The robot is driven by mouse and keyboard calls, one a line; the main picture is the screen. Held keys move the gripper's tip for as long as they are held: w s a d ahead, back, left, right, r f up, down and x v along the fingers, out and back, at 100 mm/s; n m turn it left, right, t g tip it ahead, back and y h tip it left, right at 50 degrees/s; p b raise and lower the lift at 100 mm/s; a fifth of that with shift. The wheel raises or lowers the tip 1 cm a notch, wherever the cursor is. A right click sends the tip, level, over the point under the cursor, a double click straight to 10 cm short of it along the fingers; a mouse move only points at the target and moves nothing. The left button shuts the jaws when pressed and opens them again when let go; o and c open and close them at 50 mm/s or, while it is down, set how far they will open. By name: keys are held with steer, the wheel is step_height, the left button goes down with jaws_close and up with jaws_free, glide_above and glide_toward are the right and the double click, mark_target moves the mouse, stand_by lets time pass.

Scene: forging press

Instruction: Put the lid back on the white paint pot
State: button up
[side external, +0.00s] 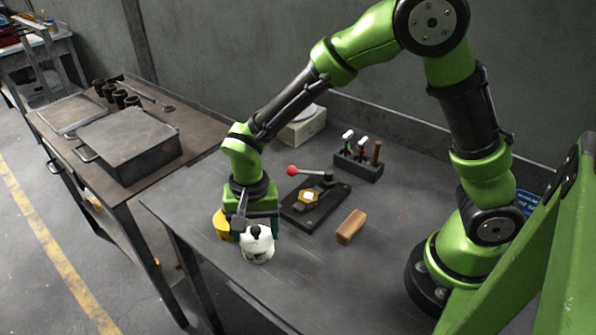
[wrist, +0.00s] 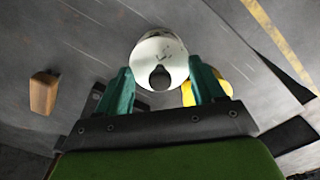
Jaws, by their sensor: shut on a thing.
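The white paint pot (side external: 258,253) stands near the table's front edge in the side view, with dark marks on its side. The white lid (wrist: 160,52) shows in the wrist view as a round disc with a black knob (wrist: 160,78). My gripper (side external: 257,231) is right over the pot, pointing down, its teal fingers on either side of the lid and shut on it. The lid is at the pot's mouth; I cannot tell whether it is fully seated or slightly above. A yellow pot (side external: 222,224) stands just behind and left, partly hidden by my gripper.
A black fixture (side external: 316,205) with a red-knobbed lever and brass hexagonal piece lies behind. A wooden block (side external: 351,227) is to the right. A tool rack (side external: 358,168) and pale box (side external: 302,127) stand at the back. The table's front right is clear.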

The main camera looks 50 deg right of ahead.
stand_by(0.3)
steer(key=o, duration=1.1)
steer(key=shift+o, duration=0.3)
steer(key=shift+r, duration=0.1)
steer(key=shift+r, duration=3.4)
jaws_close()
steer(key=shift+f, duration=0.15)
